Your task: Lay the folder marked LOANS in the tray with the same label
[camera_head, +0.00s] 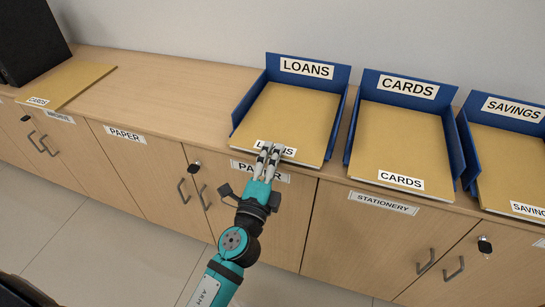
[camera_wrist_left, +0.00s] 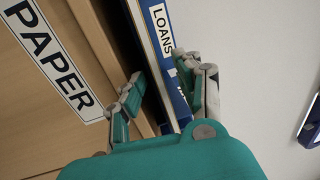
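The tan LOANS folder (camera_head: 288,112) lies in the blue tray labelled LOANS (camera_head: 336,118) in the head view, its front edge toward me. My left gripper (camera_head: 268,150) is at the folder's front edge and covers the middle of its label. In the left wrist view the gripper's fingers (camera_wrist_left: 160,85) stand apart, with a visible gap between them and the tray's LOANS label (camera_wrist_left: 160,28) beyond. I cannot tell whether a finger touches the folder. My right gripper is not in view.
To the right stand blue trays labelled CARDS (camera_head: 365,88) and SAVINGS (camera_head: 467,140), each with a matching folder. Another CARDS folder (camera_head: 65,85) lies at the left on the wooden counter (camera_head: 170,90), near a dark box (camera_head: 30,40). The counter between is clear.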

